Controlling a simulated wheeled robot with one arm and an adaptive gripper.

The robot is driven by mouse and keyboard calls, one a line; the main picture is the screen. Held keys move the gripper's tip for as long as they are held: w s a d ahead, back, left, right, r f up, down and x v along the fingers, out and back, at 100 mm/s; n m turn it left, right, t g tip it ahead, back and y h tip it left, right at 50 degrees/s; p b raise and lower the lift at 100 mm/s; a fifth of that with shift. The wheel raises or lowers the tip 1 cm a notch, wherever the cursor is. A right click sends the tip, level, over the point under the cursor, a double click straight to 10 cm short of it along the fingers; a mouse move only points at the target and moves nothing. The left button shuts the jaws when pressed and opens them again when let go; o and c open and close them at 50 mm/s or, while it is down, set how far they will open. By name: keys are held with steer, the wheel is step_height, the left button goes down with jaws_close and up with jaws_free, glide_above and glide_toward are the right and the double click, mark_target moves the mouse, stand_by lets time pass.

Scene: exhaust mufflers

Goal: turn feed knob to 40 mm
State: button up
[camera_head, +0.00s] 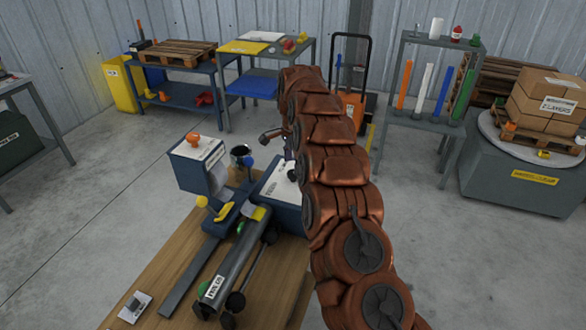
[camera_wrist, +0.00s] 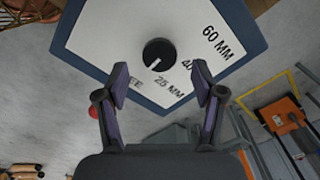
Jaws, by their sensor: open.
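The feed knob (camera_wrist: 159,53) is a round black dial on a white, blue-edged panel (camera_wrist: 110,32) in the wrist view. Its white pointer mark slants to the lower left, toward the partly hidden label ending in "EE". In the head view, my copper arm covers part of a blue box with a white top (camera_head: 282,184), and the knob cannot be made out there.
A wooden bench (camera_head: 170,262) carries the blue machine, whose upright head (camera_head: 195,165) has an orange knob. A grey tube (camera_head: 236,265) lies in front. Shelves stand at the back; a grey turntable with cartons (camera_head: 515,170) is at right. Open floor lies between.

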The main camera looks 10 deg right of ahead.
mark_target(293, 172)
steer(key=shift+f+p, duration=0.4)
steer(key=shift+f, duration=1.25)
steer(key=c, duration=1.1)
steer(key=shift+c, duration=0.2)
